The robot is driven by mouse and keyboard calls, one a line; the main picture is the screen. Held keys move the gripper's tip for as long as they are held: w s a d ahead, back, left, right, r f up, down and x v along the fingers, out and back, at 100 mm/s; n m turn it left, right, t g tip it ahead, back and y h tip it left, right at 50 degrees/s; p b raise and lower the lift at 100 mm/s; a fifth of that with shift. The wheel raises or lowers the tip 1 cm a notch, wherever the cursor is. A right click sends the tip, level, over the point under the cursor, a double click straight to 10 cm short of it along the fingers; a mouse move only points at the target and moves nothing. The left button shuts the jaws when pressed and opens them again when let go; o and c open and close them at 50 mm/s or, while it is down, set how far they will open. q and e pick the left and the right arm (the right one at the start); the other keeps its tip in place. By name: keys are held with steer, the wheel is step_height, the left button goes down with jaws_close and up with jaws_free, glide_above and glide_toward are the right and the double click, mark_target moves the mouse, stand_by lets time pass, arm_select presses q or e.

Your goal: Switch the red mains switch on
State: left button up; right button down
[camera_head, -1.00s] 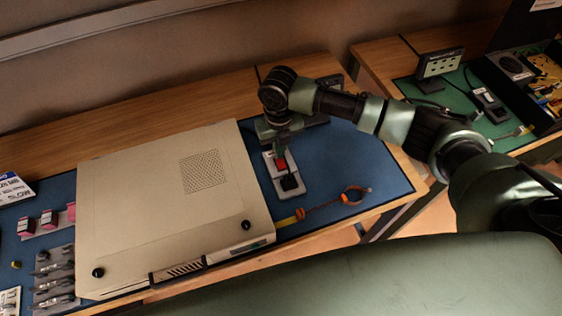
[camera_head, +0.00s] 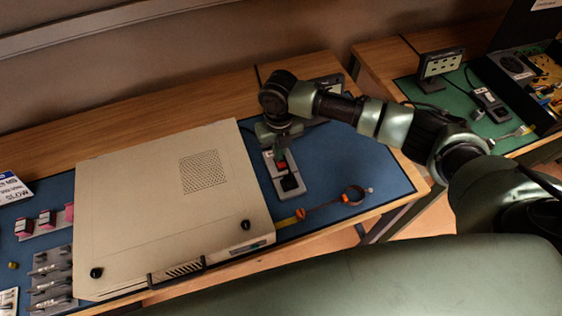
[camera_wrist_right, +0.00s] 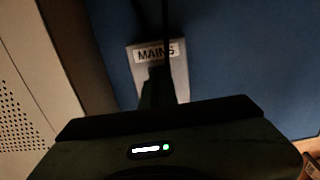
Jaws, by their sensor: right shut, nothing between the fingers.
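The red mains switch (camera_head: 281,167) sits on a light grey strip (camera_head: 292,193) on the blue mat, just right of the beige computer case. A black block is on the strip's near part. My right gripper (camera_head: 275,152) is shut and empty, pointing down over the strip's far part, close to the switch. In the right wrist view the strip carries a "MAINS" label (camera_wrist_right: 155,52), and my dark gripper (camera_wrist_right: 157,88) covers the part below it. The switch is hidden there. I cannot tell which way it is tipped. My left gripper is not in view.
The beige case (camera_head: 150,215) stands close on the left. An orange-and-black wrist strap (camera_head: 352,195) lies near the mat's front edge. The blue mat (camera_head: 345,150) is clear to the right. A second bench with a green mat (camera_head: 455,95) stands beyond a gap.

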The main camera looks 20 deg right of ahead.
step_height(320, 180, up, 7)
steer(key=p, duration=0.7)
steer(key=shift+s+f, duration=0.1)
stand_by(0.6)
